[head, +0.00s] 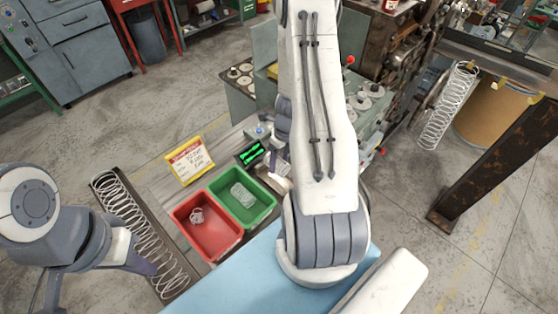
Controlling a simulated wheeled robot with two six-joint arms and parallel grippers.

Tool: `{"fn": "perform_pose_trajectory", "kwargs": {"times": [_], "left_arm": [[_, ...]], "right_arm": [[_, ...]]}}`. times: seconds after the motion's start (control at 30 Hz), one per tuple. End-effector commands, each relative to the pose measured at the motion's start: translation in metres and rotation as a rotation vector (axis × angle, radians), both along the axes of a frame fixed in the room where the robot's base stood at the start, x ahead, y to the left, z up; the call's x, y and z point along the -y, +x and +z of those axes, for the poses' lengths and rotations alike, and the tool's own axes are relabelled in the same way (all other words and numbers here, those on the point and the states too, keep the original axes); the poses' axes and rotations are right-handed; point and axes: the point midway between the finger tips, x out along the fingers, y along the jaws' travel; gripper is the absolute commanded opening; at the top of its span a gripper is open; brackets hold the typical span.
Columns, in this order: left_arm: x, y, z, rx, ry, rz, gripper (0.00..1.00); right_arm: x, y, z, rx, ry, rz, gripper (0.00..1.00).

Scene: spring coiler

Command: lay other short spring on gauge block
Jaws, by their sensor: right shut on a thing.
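My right gripper (273,174) is partly hidden behind my own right arm, just beyond the green bin and beside a device with a lit green display (251,152). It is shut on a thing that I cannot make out. My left gripper (143,266) is at the lower left, over the long spring; its fingers are too unclear to tell open from shut. A pale coil (243,194) lies in the green bin (264,214). A small wire spring (197,214) lies in the red bin (219,249). I cannot pick out the gauge block with certainty.
A long spring (128,213) lies in a dark tray at the left. A yellow-framed sign (190,160) stands behind the red bin. A blue mat (226,288) covers the front. A machine (365,112) stands behind my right arm. Another long spring (449,105) hangs at the right.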

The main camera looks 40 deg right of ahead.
Motion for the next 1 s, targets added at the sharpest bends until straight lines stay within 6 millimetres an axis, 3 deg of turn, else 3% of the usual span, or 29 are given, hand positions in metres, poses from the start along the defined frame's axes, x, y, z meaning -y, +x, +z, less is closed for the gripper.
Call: {"fn": "perform_pose_trajectory", "kwargs": {"times": [0.03, 0.4, 0.63, 0.97, 1.0], "left_arm": [[0.0, 0.0, -0.013, 0.0, 0.0, -0.001, 0.0], [0.0, 0.0, -0.058, 0.0, 0.0, -0.002, 0.0], [0.0, 0.0, -0.069, 0.0, 0.0, 0.001, 0.0], [0.0, 0.0, -0.07, 0.0, 0.0, 0.002, 0.0], [0.0, 0.0, -0.07, 0.0, 0.0, 0.002, 0.0]], "right_arm": [[0.001, 0.0, -0.012, 0.0, 0.0, -0.002, 0.05], [0.002, -0.001, -0.053, 0.001, -0.001, -0.003, 0.05], [0.002, -0.001, -0.069, 0.0, 0.0, -0.004, 0.05], [0.002, -0.001, -0.07, 0.001, -0.001, -0.003, 0.05], [0.002, -0.001, -0.07, 0.001, -0.001, -0.003, 0.72]]}}
